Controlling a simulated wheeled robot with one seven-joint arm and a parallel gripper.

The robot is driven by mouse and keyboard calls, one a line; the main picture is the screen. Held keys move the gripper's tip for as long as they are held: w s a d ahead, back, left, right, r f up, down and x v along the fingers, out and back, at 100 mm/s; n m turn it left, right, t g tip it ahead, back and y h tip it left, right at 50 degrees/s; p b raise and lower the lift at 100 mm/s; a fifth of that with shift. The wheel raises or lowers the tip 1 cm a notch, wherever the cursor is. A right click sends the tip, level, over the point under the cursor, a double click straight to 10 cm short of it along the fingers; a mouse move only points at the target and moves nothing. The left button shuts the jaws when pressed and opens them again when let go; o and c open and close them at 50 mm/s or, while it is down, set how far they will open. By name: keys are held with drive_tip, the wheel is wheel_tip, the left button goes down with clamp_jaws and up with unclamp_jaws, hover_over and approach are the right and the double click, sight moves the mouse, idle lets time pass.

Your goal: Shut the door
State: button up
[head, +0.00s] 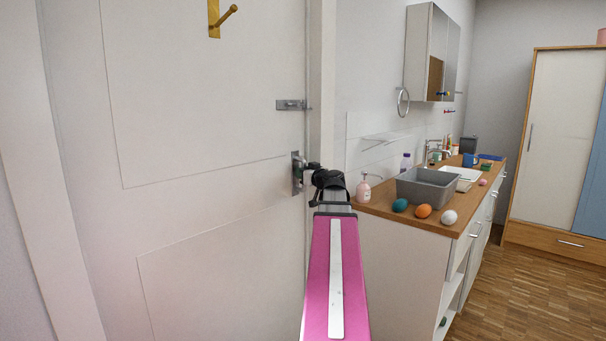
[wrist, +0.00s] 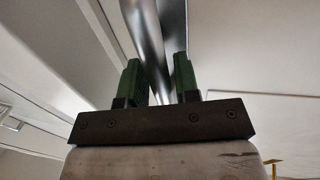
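The white panelled door (head: 215,215) fills the left of the head view. Its right edge is beside a white upright strip (head: 322,80); I cannot tell whether a gap lies between them. A metal handle plate (head: 296,174) is near that edge, with a small bolt (head: 290,105) above it. My gripper (head: 318,171) is at the handle, largely hiding the lever. In the wrist view, a shiny metal bar (wrist: 160,40) runs between the two green fingers of my gripper (wrist: 160,78). The fingers stand apart around the bar; contact with it is not clear.
A wooden counter (head: 375,208) on white cabinets stands right of the door, holding a grey basin (head: 427,188), a pink soap bottle (head: 363,188) and several balls. A wardrobe (head: 560,150) is at the far right. The wooden floor (head: 530,290) there is clear.

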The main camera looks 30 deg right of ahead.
drive_tip(key=s+d, duration=0.1)
drive_tip(key=s, duration=0.9)
drive_tip(key=shift+s+d, duration=0.2)
drive_tip(key=shift+s, duration=0.15)
